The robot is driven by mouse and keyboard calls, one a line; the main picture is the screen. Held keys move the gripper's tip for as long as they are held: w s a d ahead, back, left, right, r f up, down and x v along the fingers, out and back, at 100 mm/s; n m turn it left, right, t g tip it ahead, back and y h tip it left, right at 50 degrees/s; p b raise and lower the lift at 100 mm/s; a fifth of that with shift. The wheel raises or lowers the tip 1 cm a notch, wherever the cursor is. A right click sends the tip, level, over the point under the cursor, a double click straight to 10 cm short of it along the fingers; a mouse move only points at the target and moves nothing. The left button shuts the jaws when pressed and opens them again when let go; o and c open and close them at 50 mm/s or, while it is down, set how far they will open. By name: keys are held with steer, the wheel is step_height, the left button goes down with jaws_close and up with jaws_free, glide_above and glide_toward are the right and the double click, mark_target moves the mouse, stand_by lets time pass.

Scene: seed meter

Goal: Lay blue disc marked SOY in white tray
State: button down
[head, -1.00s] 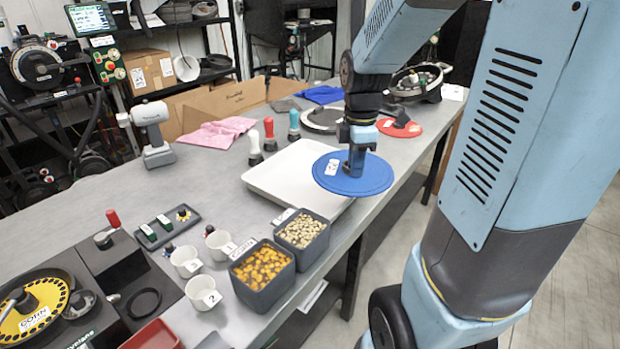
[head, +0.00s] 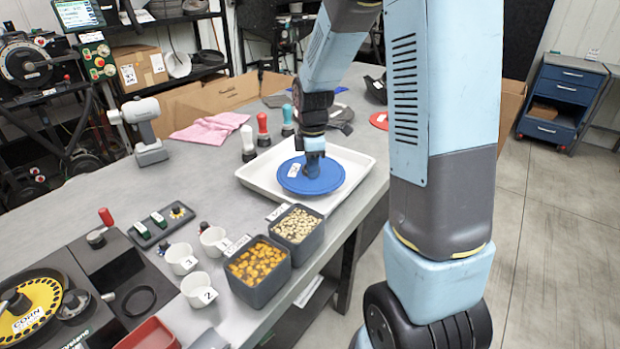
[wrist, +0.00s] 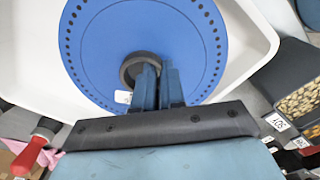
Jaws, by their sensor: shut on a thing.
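The blue disc (head: 326,180) is over the white tray (head: 258,172) in the head view, lying level within the tray's outline. In the wrist view the disc (wrist: 190,45) shows a ring of small holes near its edge and a dark round hub (wrist: 136,68). My gripper (head: 312,165) is above the disc's middle, and its fingers (wrist: 150,75) are shut on the hub. A small white label (head: 295,169) sits on the disc; its lettering is too small to read. I cannot tell whether the disc touches the tray floor. The tray's rim (wrist: 262,30) shows around the disc.
Bins of corn (head: 258,262) and soybeans (head: 296,225) stand in front of the tray. Red (head: 263,128), white (head: 248,143) and teal-topped (head: 287,118) bottles stand behind it. Cups (head: 181,258) are at the left front. A pink cloth (head: 208,132) lies farther back.

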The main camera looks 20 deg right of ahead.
steer(key=shift+w+a+f, duration=0.1)
steer(key=shift+w+f, duration=0.15)
steer(key=shift+f, duration=1.6)
steer(key=shift+f, duration=0.1)
steer(key=c, duration=1.2)
jaws_free()
step_height(320, 180, up, 11)
steer(key=s+r+m+t, duration=0.2)
steer(key=s+r+m, duration=0.2)
steer(key=s, duration=0.4)
steer(key=s+r+m+t, duration=0.1)
steer(key=s+r+m, duration=0.4)
steer(key=s+m, duration=0.2)
steer(key=s+d+r+m+t, duration=0.1)
steer(key=s+r+m+t, duration=0.1)
steer(key=s+r+m, duration=0.3)
steer(key=shift+s+d+r+t, duration=0.1)
steer(key=shift+s+r+t, duration=0.05)
steer(key=shift+s, duration=1.05)
steer(key=shift+s+r+t, duration=0.1)
steer(key=shift+s+t, duration=0.05)
steer(key=shift+s, duration=1)
